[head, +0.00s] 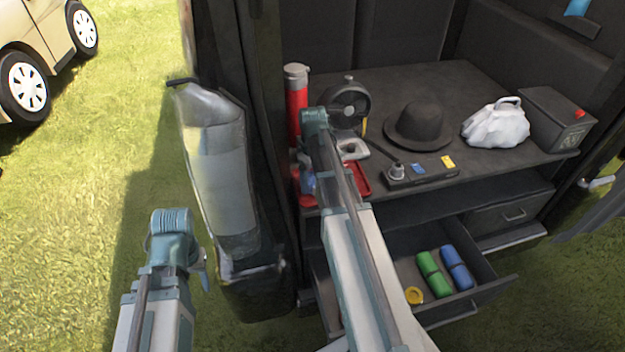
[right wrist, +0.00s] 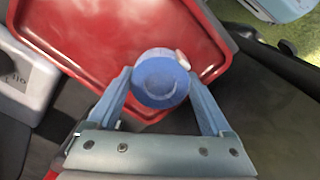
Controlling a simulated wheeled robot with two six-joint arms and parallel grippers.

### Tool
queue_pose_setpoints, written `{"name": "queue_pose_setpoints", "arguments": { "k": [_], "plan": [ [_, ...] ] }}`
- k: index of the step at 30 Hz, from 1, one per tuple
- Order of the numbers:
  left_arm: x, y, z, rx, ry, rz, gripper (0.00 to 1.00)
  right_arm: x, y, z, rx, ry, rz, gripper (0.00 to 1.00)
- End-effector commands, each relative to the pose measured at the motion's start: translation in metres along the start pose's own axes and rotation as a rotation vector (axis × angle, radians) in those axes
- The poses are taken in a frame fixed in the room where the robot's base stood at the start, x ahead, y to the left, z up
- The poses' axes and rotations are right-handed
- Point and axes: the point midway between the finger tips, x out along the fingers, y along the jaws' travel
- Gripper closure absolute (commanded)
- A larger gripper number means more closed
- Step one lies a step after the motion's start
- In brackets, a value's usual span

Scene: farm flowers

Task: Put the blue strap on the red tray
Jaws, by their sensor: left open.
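The red tray (head: 358,178) lies at the left end of the dark shelf, partly hidden by my right arm; it fills much of the right wrist view (right wrist: 105,38). The blue strap (right wrist: 160,82), a round roll seen end-on, is between my right fingertips, which press against its sides, over the tray's edge area. In the head view a bit of blue (head: 307,180) shows beside my right gripper (head: 306,190). Whether the roll touches the tray is unclear. My left gripper (head: 200,268) is open and empty, low over the grass to the left of the cabinet.
A red flask (head: 296,105), a dark reel (head: 348,104), a hat (head: 419,125), a white bag (head: 496,124) and a black box (head: 557,119) stand on the shelf. The open drawer (head: 482,290) holds green (head: 433,273) and blue (head: 457,267) rolls and a yellow ring (head: 414,295).

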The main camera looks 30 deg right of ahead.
Motion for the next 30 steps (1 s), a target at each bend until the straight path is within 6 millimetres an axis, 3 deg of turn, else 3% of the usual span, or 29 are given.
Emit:
{"name": "queue_pose_setpoints", "arguments": {
  "k": [3, 17, 30],
  "plan": [
    [0.0, 0.0, 0.0, 0.0, 0.0, 0.0, 0.53, 0.0, 0.0, 0.0, 0.0, 0.0, 0.0, 0.0],
    [-0.011, -0.001, 0.001, 0.0, 0.0, 0.0, 0.53, -0.011, 0.0, 0.0, 0.0, 0.0, 0.0, 0.0],
    [-0.07, -0.007, 0.004, -0.001, 0.0, 0.0, 0.53, -0.071, 0.0, 0.0, 0.0, 0.0, 0.0, 0.0]
  ]
}}
